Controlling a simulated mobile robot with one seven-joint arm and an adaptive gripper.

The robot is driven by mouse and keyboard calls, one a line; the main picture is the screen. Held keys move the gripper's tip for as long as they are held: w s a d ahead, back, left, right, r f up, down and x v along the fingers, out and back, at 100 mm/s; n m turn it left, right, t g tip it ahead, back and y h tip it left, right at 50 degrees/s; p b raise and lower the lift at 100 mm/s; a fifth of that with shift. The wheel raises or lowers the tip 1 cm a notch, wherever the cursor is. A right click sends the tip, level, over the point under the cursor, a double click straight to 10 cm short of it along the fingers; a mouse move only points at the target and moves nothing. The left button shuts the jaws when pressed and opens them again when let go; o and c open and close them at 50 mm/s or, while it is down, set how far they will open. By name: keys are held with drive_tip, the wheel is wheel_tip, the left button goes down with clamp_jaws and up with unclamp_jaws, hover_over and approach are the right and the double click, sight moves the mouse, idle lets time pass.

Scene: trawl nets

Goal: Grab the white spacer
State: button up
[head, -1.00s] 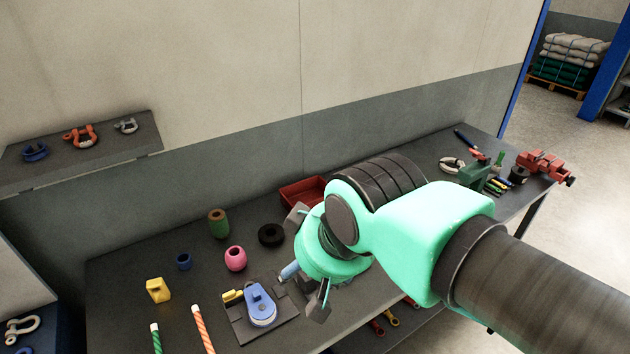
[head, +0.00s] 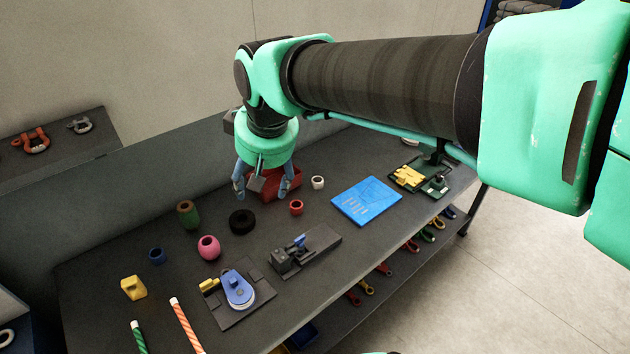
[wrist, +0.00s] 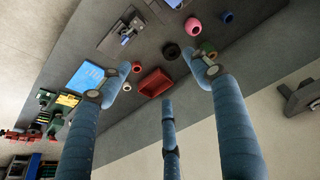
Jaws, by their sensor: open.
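The white spacer (head: 318,182) is a small short ring standing on the dark workbench, right of the red bin (head: 283,188) and just behind a small red ring (head: 296,207). In the wrist view the white spacer (wrist: 127,87) shows close beside the left finger. My gripper (head: 266,190) points down over the bench at the red bin, left of the spacer. Its three blue-grey fingers are spread and empty, and they hide part of the bin.
A blue booklet (head: 366,201) lies right of the spacer. A black ring (head: 242,222), a pink ring (head: 209,247) and a green cylinder (head: 188,214) stand to the left. A dark clamp fixture (head: 305,250) lies in front. A wall rises behind the bench.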

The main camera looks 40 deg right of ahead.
drive_tip(key=w+d+g+p, duration=0.1)
drive_tip(key=w+d, duration=0.4)
drive_tip(key=w, duration=0.2)
drive_tip(key=w+d+p, duration=0.2)
drive_tip(key=w+d, duration=0.2)
drive_tip(key=w, duration=0.3)
drive_tip(key=g+p, duration=0.3)
drive_tip(key=p, duration=0.4)
hover_over(317, 181)
drive_tip(key=s+a, duration=0.1)
drive_tip(key=s, duration=0.1)
wheel_tip(317, 181, down, 31)
drive_tip(key=shift+w+a+f+n+y, duration=0.15)
drive_tip(key=shift+w+n+y, duration=0.05)
drive_tip(key=shift+n+y, duration=0.1)
drive_tip(key=shift+f, duration=0.15)
drive_tip(key=shift+f+p, duration=0.45)
drive_tip(key=shift+f, duration=3.65)
drive_tip(key=shift+f, duration=0.15)
drive_tip(key=shift+f+p, duration=0.45)
drive_tip(key=shift+f, duration=2.05)
